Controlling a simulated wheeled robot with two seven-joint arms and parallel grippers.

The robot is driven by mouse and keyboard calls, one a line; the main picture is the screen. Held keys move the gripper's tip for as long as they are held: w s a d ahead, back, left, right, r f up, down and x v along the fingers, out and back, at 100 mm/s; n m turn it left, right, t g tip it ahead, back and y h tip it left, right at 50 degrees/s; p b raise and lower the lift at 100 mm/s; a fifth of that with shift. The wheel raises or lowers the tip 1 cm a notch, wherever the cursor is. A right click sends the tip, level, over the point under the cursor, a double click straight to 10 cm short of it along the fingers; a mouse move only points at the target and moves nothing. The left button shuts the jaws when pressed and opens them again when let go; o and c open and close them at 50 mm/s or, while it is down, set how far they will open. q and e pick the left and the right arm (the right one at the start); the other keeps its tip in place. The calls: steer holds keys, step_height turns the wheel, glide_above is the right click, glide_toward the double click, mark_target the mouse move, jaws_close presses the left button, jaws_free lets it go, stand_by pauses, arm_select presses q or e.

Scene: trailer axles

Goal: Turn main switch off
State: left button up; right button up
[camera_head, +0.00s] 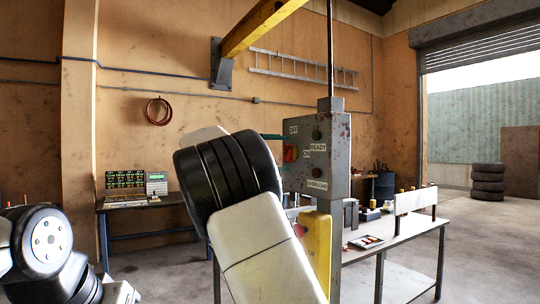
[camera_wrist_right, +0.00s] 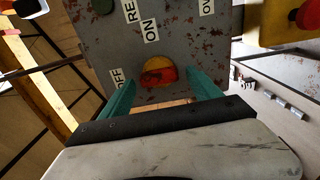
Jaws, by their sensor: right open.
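The main switch is a red handle on a yellow round base (camera_wrist_right: 158,72), on the grey, rust-flecked control box (camera_head: 338,150). In the head view the red switch (camera_head: 290,153) shows beside the OFF and ON labels. In the wrist view the OFF label (camera_wrist_right: 117,79) lies left of it and the ON label (camera_wrist_right: 150,31) above it. I cannot tell which setting it points to. My right gripper (camera_wrist_right: 161,80) is open, its teal fingers on either side of the switch; contact is unclear. My left gripper is out of view; part of my left arm shows at lower left.
A green lamp (camera_head: 316,133) and an OVERLOAD label (camera_head: 318,185) are on the box. A yellow part with a red button (camera_wrist_right: 308,16) is close at upper right in the wrist view. A workbench (camera_head: 400,232) stands behind right, stacked tyres (camera_head: 488,181) farther off.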

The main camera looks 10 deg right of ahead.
steer(key=v, duration=0.7)
steer(key=shift+a, duration=0.25)
steer(key=shift+a, duration=0.1)
